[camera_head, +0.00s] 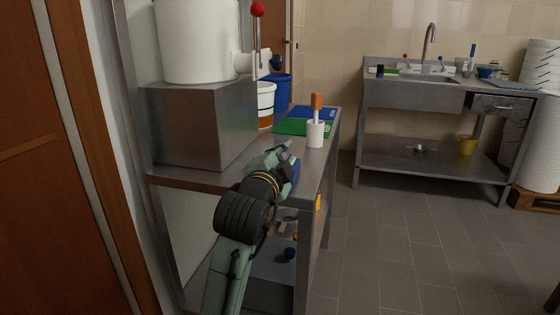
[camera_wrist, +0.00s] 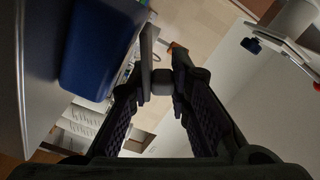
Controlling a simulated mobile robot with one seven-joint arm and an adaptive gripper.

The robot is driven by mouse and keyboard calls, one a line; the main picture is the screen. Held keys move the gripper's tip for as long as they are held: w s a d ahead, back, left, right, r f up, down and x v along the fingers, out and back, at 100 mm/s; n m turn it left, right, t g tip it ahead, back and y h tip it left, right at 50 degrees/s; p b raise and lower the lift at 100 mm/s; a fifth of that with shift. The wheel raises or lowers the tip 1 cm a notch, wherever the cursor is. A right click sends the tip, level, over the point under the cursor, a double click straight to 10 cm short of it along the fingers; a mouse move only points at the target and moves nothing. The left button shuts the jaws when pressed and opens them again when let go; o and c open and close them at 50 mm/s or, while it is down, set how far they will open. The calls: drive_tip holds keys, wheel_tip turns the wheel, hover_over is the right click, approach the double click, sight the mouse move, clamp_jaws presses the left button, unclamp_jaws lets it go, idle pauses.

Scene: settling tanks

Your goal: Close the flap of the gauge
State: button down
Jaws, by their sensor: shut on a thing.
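My gripper (camera_head: 284,152) is over the near part of the steel bench, beside the steel block. In the wrist view, its fingers (camera_wrist: 162,80) are closed on a small grey piece (camera_wrist: 160,82). I cannot tell whether this piece is the flap of the gauge. A blue body (camera_head: 295,173) shows just beyond my gripper, partly hidden by it. A large blue body (camera_wrist: 95,48) also fills the upper left of the wrist view, close to the left finger. I cannot tell whether either is the gauge. No flap shows clearly in either view.
A steel block (camera_head: 200,125) carries a white tank (camera_head: 200,40) with a red-knobbed lever (camera_head: 257,10). A sink bench (camera_head: 415,95) is across the open floor.

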drive_tip(key=shift+d+f+m, duration=0.1)
drive_tip(key=shift+f+m, duration=0.1)
drive_tip(key=shift+m, duration=0.3)
drive_tip(key=shift+b, duration=0.3)
drive_tip(key=c, duration=1.6)
unclamp_jaws()
drive_tip(key=shift+o, duration=0.2)
